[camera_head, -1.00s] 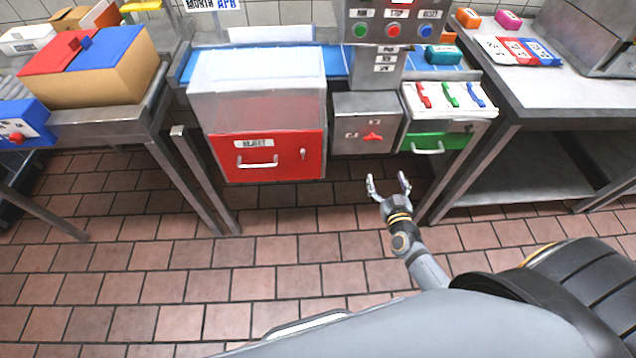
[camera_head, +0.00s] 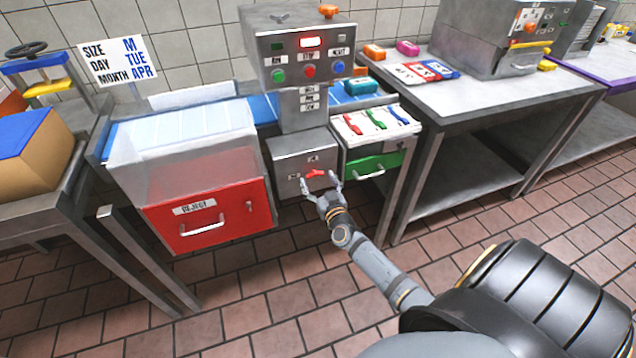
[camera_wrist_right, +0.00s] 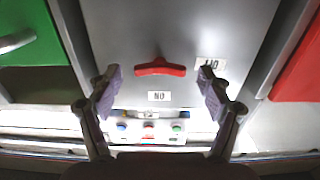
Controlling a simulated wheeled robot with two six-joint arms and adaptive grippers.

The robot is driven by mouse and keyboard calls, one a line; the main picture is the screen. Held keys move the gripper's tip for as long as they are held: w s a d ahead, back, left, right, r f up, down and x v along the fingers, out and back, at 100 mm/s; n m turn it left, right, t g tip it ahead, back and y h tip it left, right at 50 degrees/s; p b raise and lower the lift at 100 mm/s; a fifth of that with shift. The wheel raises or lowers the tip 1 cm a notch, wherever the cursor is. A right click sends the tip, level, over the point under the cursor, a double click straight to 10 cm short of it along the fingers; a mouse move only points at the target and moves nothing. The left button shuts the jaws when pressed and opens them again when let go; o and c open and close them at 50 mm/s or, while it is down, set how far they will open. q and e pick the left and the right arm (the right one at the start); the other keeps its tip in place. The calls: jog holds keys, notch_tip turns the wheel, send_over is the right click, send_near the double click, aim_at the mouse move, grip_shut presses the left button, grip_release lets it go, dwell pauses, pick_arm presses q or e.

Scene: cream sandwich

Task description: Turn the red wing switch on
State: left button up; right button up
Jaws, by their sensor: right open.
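The red wing switch (camera_head: 315,174) sits on the front of a grey metal box (camera_head: 290,164) below the button panel. In the right wrist view the red wing switch (camera_wrist_right: 160,67) lies roughly level, with a small label under it and another to its right. My right gripper (camera_head: 318,188) is right in front of the switch. In the wrist view my right gripper (camera_wrist_right: 160,82) is open, one finger on each side of the switch, and neither finger visibly touches it. My left gripper is not in view.
A red reject drawer (camera_head: 210,218) is left of the box. A green drawer (camera_head: 372,165) with a handle is close on its right. The button panel (camera_head: 305,60) stands above. The tiled floor in front is free.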

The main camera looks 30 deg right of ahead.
jog(key=shift+c, duration=0.4)
jog(key=c, duration=1.1)
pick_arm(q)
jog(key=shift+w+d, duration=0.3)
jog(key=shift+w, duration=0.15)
